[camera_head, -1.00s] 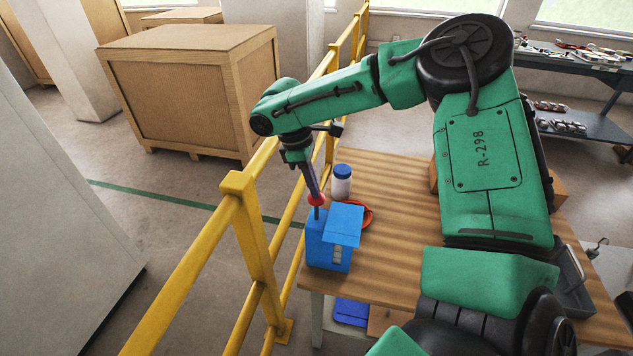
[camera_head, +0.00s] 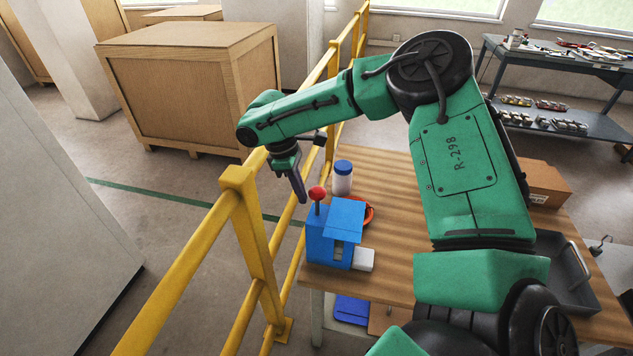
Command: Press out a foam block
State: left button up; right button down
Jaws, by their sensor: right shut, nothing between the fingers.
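A blue press box (camera_head: 317,247) stands near the left edge of the wooden table (camera_head: 396,213). A red ball knob (camera_head: 317,193) on a short dark rod rises from its top. A white foam block (camera_head: 364,259) lies on the table against the lower right side of the box. My right gripper (camera_head: 303,197) is shut and empty, pointing down just left of the knob, and seems apart from it. My left gripper is out of view.
A white bottle with a blue cap (camera_head: 342,178) and an orange-red dish (camera_head: 368,214) stand behind the box. A yellow railing (camera_head: 250,230) runs along the left. A grey tray (camera_head: 570,272) and cardboard box (camera_head: 536,183) are at the right.

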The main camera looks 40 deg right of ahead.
jog(key=shift+r, duration=0.1)
jog(key=v, duration=1.4)
jog(key=shift+r, duration=0.15)
dwell(0.7)
